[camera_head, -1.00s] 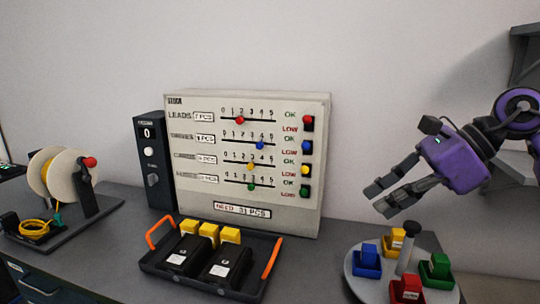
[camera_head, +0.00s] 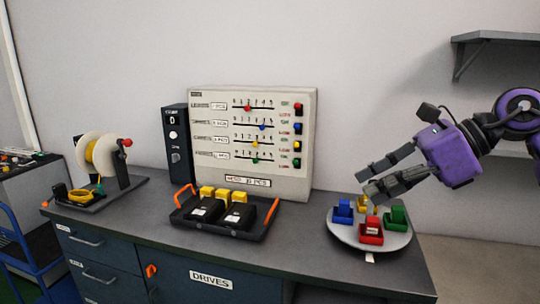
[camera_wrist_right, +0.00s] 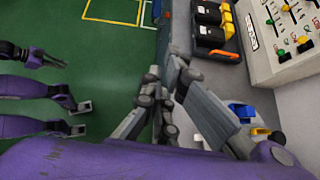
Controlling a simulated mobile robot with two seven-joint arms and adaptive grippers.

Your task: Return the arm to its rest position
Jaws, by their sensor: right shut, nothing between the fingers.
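My right gripper (camera_head: 366,182) comes in from the right in the head view. It is shut and empty, in the air above and beside the round grey turntable (camera_head: 345,236), apart from the bench objects. In the right wrist view, my right gripper's fingers (camera_wrist_right: 160,88) reach up the middle with nothing held. My left arm does not show in the head view. What looks like my left gripper (camera_wrist_right: 45,58) is small at the left of the right wrist view; its jaws are unclear.
The turntable carries blue, red, green and yellow bins. A black tray (camera_head: 188,219) with orange handles holds black drives and yellow blocks. Behind it stand a cream slider panel (camera_head: 215,174) and a dark box. A cable reel (camera_head: 104,155) is left; a wall shelf (camera_head: 500,37) is upper right.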

